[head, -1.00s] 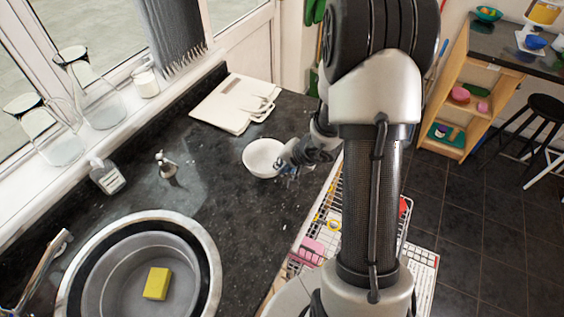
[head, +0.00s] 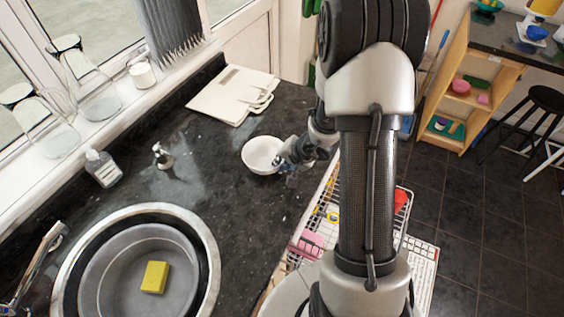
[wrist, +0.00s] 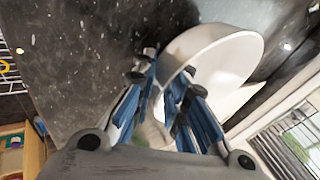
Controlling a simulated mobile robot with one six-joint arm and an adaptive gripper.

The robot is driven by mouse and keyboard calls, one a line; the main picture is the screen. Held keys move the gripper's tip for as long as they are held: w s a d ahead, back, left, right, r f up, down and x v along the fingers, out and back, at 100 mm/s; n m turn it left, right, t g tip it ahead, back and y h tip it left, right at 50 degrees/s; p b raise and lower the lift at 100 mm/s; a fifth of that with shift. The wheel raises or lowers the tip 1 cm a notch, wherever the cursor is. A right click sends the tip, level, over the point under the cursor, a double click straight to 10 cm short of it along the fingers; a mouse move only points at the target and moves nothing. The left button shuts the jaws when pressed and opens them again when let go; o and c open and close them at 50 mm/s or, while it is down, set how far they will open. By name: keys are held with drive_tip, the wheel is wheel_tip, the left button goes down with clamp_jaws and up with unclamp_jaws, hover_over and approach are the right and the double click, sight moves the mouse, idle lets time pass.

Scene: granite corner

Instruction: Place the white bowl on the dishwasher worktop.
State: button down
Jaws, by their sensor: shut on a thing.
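The white bowl (head: 262,154) shows at the middle of the head view, over the dark speckled worktop (head: 225,215). Its inside faces up. My gripper (head: 285,164) is at the bowl's right side, shut on its rim. In the wrist view the bowl (wrist: 215,60) lies at the fingertips of my gripper (wrist: 165,80), with its wall between the blue-padded fingers. I cannot tell whether the bowl touches the worktop or hangs just above it. I cannot tell which stretch of worktop belongs to the dishwasher.
A round sink (head: 140,270) holds a yellow sponge (head: 155,277). A soap dispenser (head: 163,157), a bottle (head: 103,168) and white boards (head: 225,95) stand around the bowl. A wire rack (head: 330,215) is below the worktop's right edge. A wooden shelf (head: 465,95) and black stool (head: 540,105) stand right.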

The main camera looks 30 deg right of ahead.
drive_tip(key=shift+f+b, duration=0.5)
drive_tip(key=shift+b, duration=0.2)
drive_tip(key=c, duration=1.5)
unclamp_jaws()
